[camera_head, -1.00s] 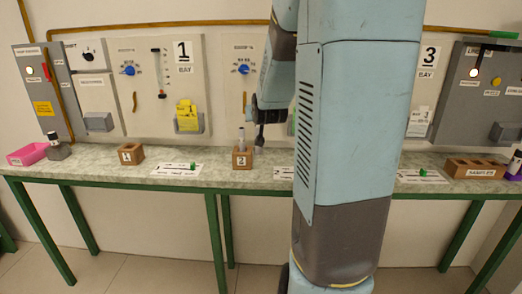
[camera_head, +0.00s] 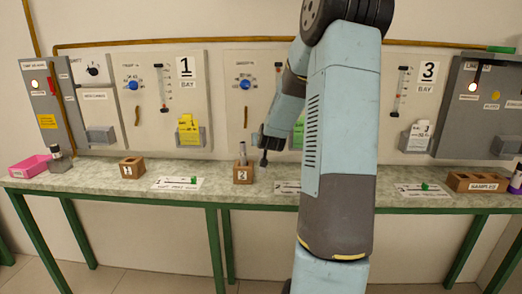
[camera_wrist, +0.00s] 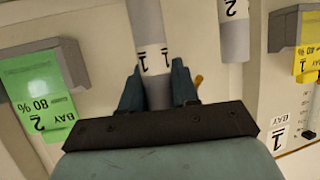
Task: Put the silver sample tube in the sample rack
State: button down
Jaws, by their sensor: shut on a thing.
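My gripper (camera_wrist: 157,75) is shut on a silver-grey sample tube (camera_wrist: 148,28) with a "1" on its label. The tube runs up between the fingers in the wrist view. In the head view my gripper (camera_head: 266,146) is small, above the bench just right of block 2, and the held tube is hard to make out. A second tube (camera_wrist: 234,35), marked "2", shows beside it in the wrist view. In the head view a silver tube (camera_head: 242,152) stands upright in wooden block 2 (camera_head: 242,175). The brown sample rack (camera_head: 480,187), labelled "SAMPLES", sits at the bench's right end.
Wooden block 1 (camera_head: 131,168), a pink tray (camera_head: 28,167) and a dark stand (camera_head: 60,163) are at the left of the bench (camera_head: 215,184). A purple-banded bottle (camera_head: 515,182) stands beside the rack.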

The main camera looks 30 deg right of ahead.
jog(key=shift+w+d+f, duration=0.15)
jog(key=shift+w+f, duration=0.05)
jog(key=shift+f, duration=0.85)
jog(key=shift+w+d+f, duration=0.15)
jog(key=shift+w+f, duration=0.05)
jog(key=shift+f, duration=0.95)
jog(key=c, duration=0.8)
grip_release()
jog(key=shift+c, duration=0.2)
